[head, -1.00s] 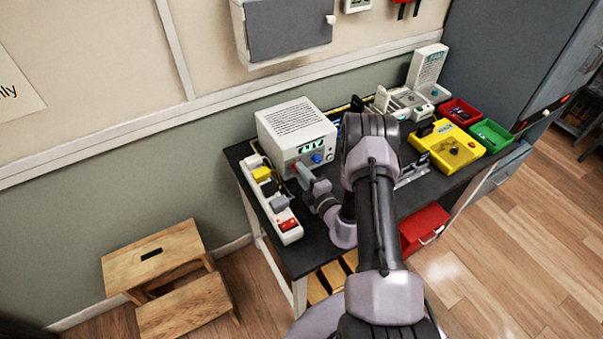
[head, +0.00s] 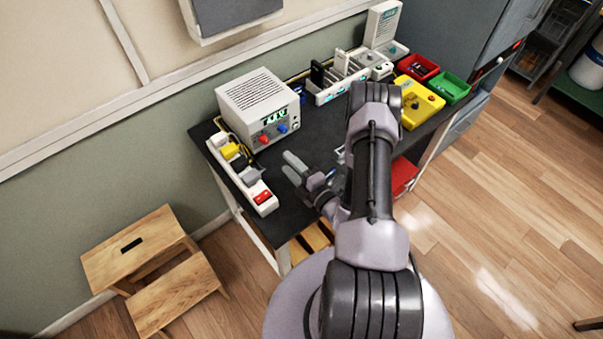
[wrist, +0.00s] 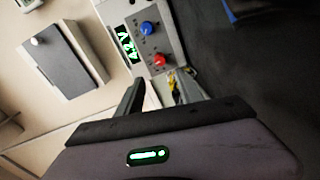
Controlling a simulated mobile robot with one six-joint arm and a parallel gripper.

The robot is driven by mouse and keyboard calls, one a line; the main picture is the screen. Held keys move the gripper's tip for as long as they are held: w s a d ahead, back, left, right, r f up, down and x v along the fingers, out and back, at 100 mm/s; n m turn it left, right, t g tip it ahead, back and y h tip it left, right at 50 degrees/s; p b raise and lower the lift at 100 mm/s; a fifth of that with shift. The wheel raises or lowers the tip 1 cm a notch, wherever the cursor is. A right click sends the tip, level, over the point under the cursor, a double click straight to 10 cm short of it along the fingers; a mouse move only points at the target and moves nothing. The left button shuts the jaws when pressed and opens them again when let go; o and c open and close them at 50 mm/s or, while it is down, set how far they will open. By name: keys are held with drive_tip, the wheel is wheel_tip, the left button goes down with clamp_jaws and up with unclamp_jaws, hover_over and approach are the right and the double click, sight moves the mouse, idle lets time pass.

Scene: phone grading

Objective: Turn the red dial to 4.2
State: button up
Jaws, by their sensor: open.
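The red dial (head: 264,139) is on the lower front of the white power supply (head: 257,92), left of a blue dial (head: 282,127). A green lit display (head: 275,116) sits above them; its digits are too small to read surely. In the wrist view the red dial (wrist: 159,61) and blue dial (wrist: 146,28) show beyond the fingers, with the display (wrist: 127,46) beside them. My gripper (head: 288,164) is open and empty above the black tabletop, in front of the dial and apart from it. It also shows in the wrist view (wrist: 161,90).
A white power strip (head: 243,174) with plugs and a red switch lies along the table's left edge. A white rack (head: 339,83), a yellow box (head: 416,102), a red tray (head: 417,67) and a green tray (head: 449,87) stand to the right. A wooden step stool (head: 140,245) is on the floor.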

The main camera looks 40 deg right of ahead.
drive_tip(key=s, duration=0.6)
drive_tip(key=shift+s+d+r+p, duration=0.1)
drive_tip(key=shift+s+r+p, duration=0.1)
drive_tip(key=shift+r+p, duration=0.1)
drive_tip(key=shift+f, duration=0.1)
